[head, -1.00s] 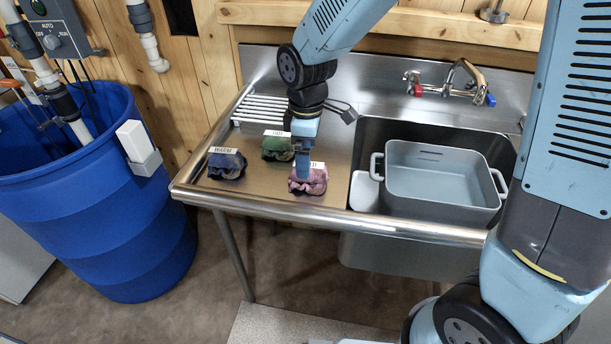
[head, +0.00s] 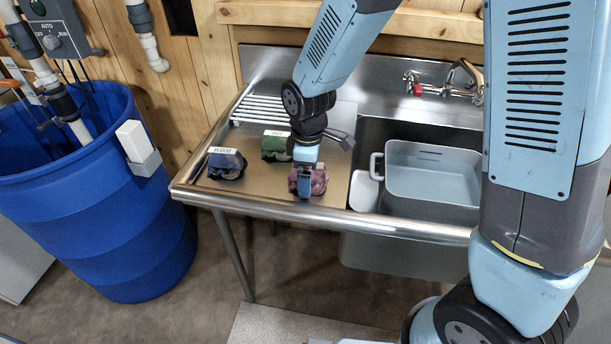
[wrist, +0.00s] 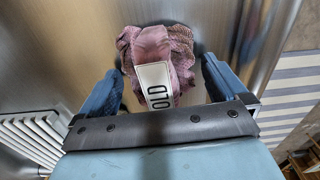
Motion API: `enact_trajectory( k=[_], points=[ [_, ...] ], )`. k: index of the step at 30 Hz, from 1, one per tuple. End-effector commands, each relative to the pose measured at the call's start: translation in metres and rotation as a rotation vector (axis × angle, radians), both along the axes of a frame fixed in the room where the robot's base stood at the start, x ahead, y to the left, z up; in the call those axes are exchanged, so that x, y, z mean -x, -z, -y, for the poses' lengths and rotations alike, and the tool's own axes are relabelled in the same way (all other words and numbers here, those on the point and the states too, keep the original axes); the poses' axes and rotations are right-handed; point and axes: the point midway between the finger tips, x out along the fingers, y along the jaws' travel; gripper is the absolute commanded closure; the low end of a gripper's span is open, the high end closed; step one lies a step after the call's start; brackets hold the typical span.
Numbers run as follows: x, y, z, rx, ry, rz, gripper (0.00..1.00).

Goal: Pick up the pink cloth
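The pink cloth (head: 319,181) lies crumpled on the steel drainboard, near its front edge. It also shows in the wrist view (wrist: 183,48), with a white label (wrist: 154,84) on it whose end reads "OLD". My gripper (wrist: 160,62) is open, with one finger on each side of the cloth. In the head view my gripper (head: 304,182) is down at the cloth and covers part of it. I cannot tell whether the fingers touch the cloth.
A dark blue cloth (head: 226,167) labelled "WARM" and a green cloth (head: 276,149) lie to the left. A white rack (head: 262,110) is behind them. To the right, a grey tub (head: 430,180) stands in the sink. A blue barrel (head: 90,215) stands left of the drainboard.

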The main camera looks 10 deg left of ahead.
Motion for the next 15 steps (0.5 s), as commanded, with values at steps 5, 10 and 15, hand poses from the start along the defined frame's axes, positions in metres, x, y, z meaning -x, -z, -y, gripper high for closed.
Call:
enact_trajectory(
  k=[5, 10, 15],
  points=[
    [0.0, -0.0002, -0.0001, 0.0, 0.0, 0.0, 0.18],
    [0.0, -0.0002, -0.0002, 0.0, 0.0, 0.0, 0.34],
    [0.0001, -0.0003, -0.0004, 0.0, -0.001, 0.0, 0.45]
  ],
)
